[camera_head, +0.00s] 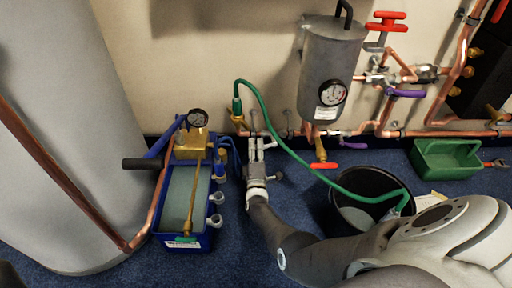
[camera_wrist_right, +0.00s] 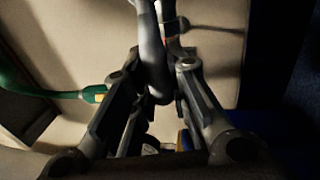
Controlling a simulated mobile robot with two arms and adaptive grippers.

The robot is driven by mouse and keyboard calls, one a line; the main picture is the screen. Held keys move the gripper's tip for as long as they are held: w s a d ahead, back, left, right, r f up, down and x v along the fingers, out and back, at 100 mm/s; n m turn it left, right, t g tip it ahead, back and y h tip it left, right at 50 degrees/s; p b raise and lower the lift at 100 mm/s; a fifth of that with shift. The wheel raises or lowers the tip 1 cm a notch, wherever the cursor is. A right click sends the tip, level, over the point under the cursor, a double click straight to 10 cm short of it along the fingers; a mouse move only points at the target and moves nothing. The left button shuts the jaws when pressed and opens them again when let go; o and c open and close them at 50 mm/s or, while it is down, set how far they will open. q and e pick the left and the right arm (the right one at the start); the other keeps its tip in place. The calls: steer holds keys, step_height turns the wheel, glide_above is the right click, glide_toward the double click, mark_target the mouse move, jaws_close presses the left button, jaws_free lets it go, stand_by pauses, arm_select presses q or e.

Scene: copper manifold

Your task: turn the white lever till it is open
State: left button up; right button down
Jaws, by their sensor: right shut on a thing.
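My right gripper (camera_head: 255,145) reaches up to the copper pipework at the wall, left of the grey tank. In the right wrist view the gripper (camera_wrist_right: 150,95) is shut with a pale grey, rounded bar, which I take to be the white lever (camera_wrist_right: 152,60), between its fingers. The lever looks grey in the shade, and its held end is partly hidden by the fingers. In the head view the gripper covers most of it, so its angle to the pipe is hard to tell. My left gripper is not in view.
A green hose (camera_head: 270,118) arches from the pipe beside my gripper to a black bucket (camera_head: 335,205). A blue pump box (camera_head: 205,240) stands close on the left. The grey tank (camera_head: 328,75), red-handled valve (camera_head: 322,165) and purple lever (camera_head: 405,93) are to the right.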

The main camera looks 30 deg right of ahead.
steer(key=c, duration=1.4)
jaws_free()
steer(key=shift+f, duration=0.1)
